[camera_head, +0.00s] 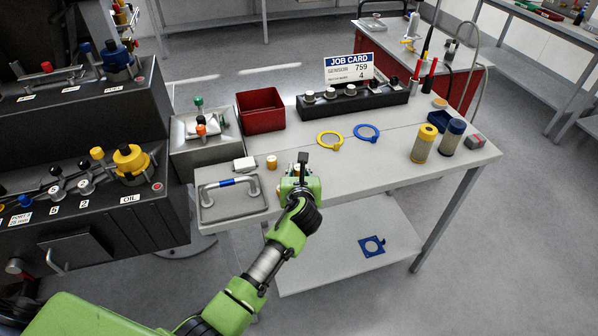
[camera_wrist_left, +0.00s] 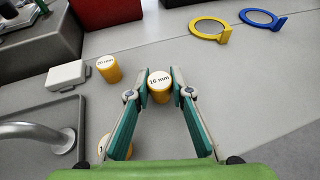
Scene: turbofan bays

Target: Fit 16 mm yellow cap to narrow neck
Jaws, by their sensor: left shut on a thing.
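The yellow 16 mm cap (camera_wrist_left: 160,86) is upright between the fingers of my left gripper (camera_wrist_left: 160,94), which is shut on it. In the head view my left gripper (camera_head: 301,180) is low over the table's near edge and mostly hides this cap. A yellow 20 mm cap (camera_wrist_left: 109,70) stands apart to the left; it also shows in the head view (camera_head: 271,162). Another pale-topped cap (camera_wrist_left: 104,147) is partly hidden behind the left finger. On the dark OIL unit (camera_head: 100,225) sit a large yellow fitting (camera_head: 130,160) and a small yellow one (camera_head: 97,153). I cannot tell which part is the narrow neck.
A tray with a metal handle (camera_head: 232,205) and a white box (camera_head: 245,163) lie left of the gripper. A red bin (camera_head: 261,110), yellow ring (camera_head: 329,141), blue ring (camera_head: 366,133) and two canisters (camera_head: 422,144) stand farther off. The table's middle right is clear.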

